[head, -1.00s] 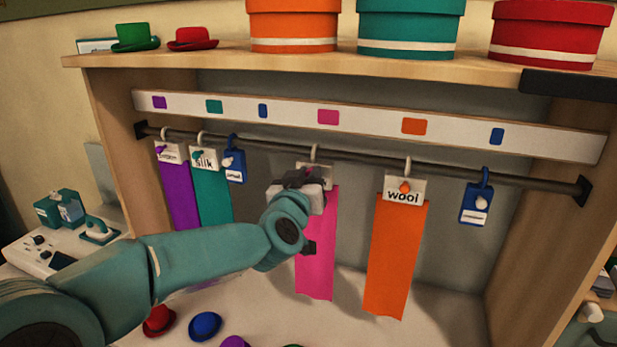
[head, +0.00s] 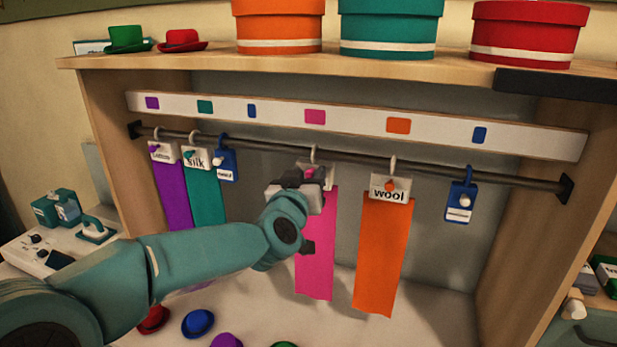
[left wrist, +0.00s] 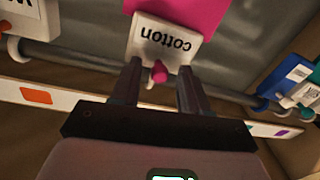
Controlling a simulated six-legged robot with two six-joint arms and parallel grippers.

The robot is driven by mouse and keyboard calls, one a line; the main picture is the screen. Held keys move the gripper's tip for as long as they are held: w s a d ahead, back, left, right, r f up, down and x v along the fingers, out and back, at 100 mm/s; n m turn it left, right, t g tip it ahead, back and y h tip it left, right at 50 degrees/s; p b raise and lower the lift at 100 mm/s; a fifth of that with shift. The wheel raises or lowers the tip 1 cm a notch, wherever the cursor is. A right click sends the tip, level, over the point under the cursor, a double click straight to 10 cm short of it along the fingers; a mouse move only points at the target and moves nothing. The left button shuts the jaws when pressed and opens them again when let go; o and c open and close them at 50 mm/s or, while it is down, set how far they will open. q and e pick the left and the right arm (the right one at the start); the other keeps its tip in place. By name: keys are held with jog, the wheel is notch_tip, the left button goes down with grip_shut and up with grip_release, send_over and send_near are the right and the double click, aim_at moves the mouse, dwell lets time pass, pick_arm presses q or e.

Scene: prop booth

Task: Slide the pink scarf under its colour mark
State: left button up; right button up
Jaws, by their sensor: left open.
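The pink scarf (head: 317,250) hangs from the rail (head: 440,174) by a white cotton tag (left wrist: 164,40) with a pink knob (left wrist: 159,73). Its hook is almost directly below the pink mark (head: 315,117) on the white strip (head: 360,121). My left gripper (head: 312,179) is at the tag and partly covers it in the head view. In the left wrist view my left gripper (left wrist: 159,67) is open, with one finger on each side of the knob. My right gripper is out of view.
An orange wool scarf (head: 380,250) hangs right of the pink one, then a blue tag (head: 460,205). Teal (head: 209,200) and purple (head: 172,195) scarves and another blue tag (head: 227,165) hang left. Small hats, including a blue one (head: 198,323), lie below.

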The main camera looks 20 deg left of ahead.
pick_arm(q)
jog(key=shift+f, duration=0.1)
jog(key=shift+s, duration=0.2)
jog(key=s+b, duration=0.2)
jog(key=s, duration=1.4)
jog(key=shift+d, duration=0.45)
